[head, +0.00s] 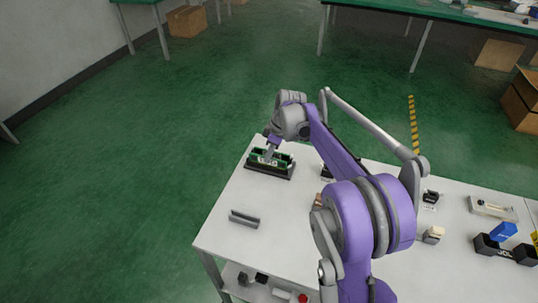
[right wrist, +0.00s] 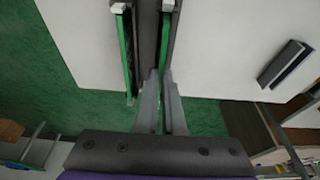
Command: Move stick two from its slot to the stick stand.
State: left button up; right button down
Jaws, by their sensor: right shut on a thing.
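A black slot fixture (head: 268,171) with green sticks sits at the far left corner of the white table. My right gripper (head: 267,155) reaches down onto it. In the right wrist view my right gripper (right wrist: 163,82) is shut on a thin green stick, seen edge-on and mostly hidden by the fingers, in line with a dark slot. Whether it is seated or raised I cannot tell. Another green stick (right wrist: 126,55) stands in the slot to the left. The grey stick stand (head: 244,219) lies nearer on the table, and also shows in the wrist view (right wrist: 285,64), empty. My left gripper is out of view.
The white table (head: 222,228) is clear between fixture and stand. To the right are a beige block (head: 433,235), a pale lever fixture (head: 493,208) and a black holder with a blue piece (head: 503,232). My right arm hides the table's middle.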

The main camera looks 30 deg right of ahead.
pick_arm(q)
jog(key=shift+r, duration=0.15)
pick_arm(e)
jog(key=shift+r, duration=0.15)
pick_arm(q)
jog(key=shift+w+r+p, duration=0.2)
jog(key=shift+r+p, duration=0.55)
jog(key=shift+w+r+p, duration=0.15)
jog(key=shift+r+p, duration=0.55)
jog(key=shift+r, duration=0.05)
pick_arm(e)
jog(key=shift+r, duration=2)
